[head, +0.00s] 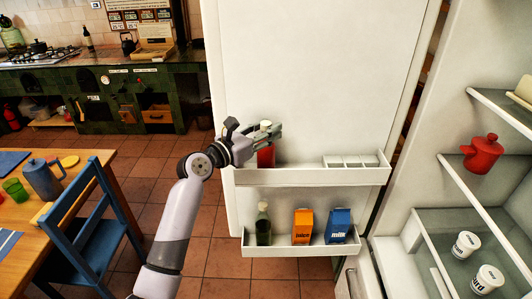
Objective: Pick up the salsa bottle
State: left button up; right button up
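A red bottle with a white cap, which I take for the salsa bottle (266,157), stands upright in the upper shelf of the open fridge door. My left gripper (274,135) is at the bottle's upper part, just below the cap, and reaches across it from the left. Its fingers overlap the bottle in the head view, and I cannot tell whether they press on it. The bottle's foot is hidden by the shelf front. My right gripper is not in view.
The upper door shelf (310,176) also holds a white egg tray (355,161). The lower shelf holds a dark green bottle (263,226), an orange juice carton (302,226) and a blue milk carton (339,226). A red pot (483,153) stands inside the fridge. A blue chair (100,225) is at left.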

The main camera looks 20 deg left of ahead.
pick_arm(q)
grip_shut()
dwell(0.7)
